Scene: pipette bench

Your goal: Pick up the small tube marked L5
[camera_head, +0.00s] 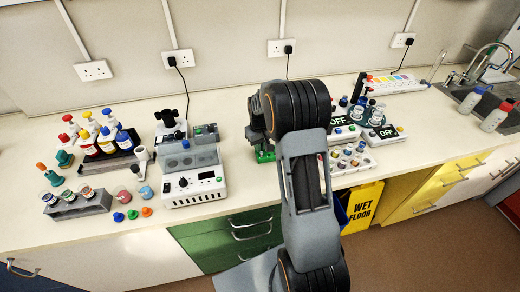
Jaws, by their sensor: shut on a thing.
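No tube with a readable L5 mark shows; the labels are too small to read. Small capped tubes stand in a white rack (352,161) just right of my arm. Jars with coloured lids sit in a grey rack (77,204) at the left.
Dropper bottles (104,139) stand at the left. A white device with a dial (195,186) stands left of my arm. Boxes marked OFF (384,132) and wash bottles (495,118) are at the right. A yellow wet floor sign (362,208) stands before the cabinets. The front right counter is clear.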

